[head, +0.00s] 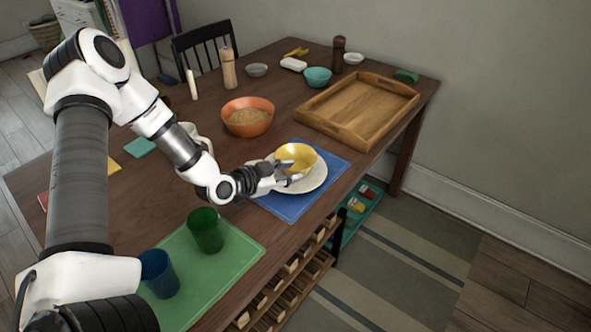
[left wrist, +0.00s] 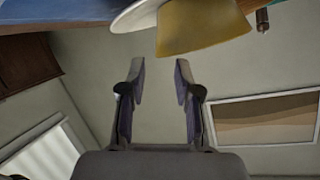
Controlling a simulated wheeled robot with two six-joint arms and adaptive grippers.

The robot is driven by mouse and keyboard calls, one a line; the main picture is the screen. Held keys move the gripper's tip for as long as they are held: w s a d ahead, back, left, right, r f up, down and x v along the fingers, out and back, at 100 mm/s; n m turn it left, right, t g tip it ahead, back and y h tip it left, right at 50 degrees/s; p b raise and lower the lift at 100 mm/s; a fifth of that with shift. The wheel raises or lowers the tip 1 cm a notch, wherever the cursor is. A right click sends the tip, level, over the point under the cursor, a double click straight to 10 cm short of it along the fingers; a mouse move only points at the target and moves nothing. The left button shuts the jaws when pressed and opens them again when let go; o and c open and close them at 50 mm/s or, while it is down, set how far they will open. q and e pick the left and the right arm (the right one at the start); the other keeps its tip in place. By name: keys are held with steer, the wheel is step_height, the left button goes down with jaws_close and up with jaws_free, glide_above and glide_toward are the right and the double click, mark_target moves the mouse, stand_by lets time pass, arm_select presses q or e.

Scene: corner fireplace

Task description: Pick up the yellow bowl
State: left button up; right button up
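The yellow bowl (head: 296,157) sits upright on a white plate (head: 312,178), which lies on a blue placemat (head: 321,192) near the table's right edge. My left gripper (head: 288,172) is at the near left side of the bowl, over the plate. In the left wrist view the two fingers (left wrist: 160,85) stand apart with nothing between them, and the yellow bowl (left wrist: 203,27) shows just beyond the fingertips. The white plate (left wrist: 133,16) is beside it there. Whether a finger touches the bowl cannot be told. My right gripper is not in view.
An orange bowl (head: 247,116) of grain stands behind my left forearm. A wooden tray (head: 357,108) is at the back right. A green cup (head: 205,230) and a blue cup (head: 158,273) stand on a green placemat (head: 238,252) in front. A low rack (head: 290,285) is beside the table.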

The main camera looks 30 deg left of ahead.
mark_target(304, 169)
arm_select(q)
steer(key=x, duration=0.5)
steer(key=shift+w+d+f+b, duration=0.1)
steer(key=shift+w+d+b, duration=0.05)
steer(key=shift+w+b, duration=0.2)
steer(key=shift+s, duration=0.15)
jaws_close()
